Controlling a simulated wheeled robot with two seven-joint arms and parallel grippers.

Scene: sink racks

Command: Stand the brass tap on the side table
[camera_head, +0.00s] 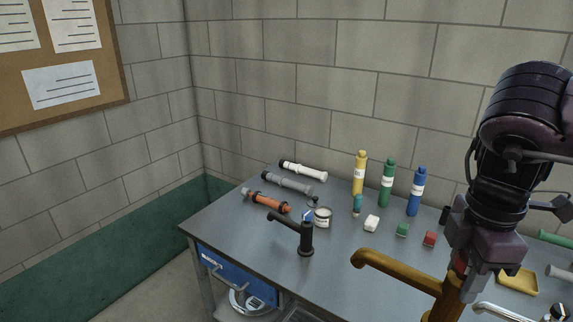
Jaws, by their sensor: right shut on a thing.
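The brass tap (400,268) is at the lower right of the head view, upright, its curved spout pointing left. My right gripper (462,268) comes down from above and is shut on the tap's upper body. The tap's base is cut off by the bottom edge, so I cannot tell whether it touches anything. A grey metal table (258,263) fills the middle and right; I cannot tell if it is the side table. My left gripper is not in view.
A black tap (306,240) stands near the table's front. Behind it are a white tin (323,217), pipe pieces (288,183) and yellow, green and blue bottles (387,184). A chrome tap (505,312) is at the lower right. Small blocks (402,230) lie mid-table.

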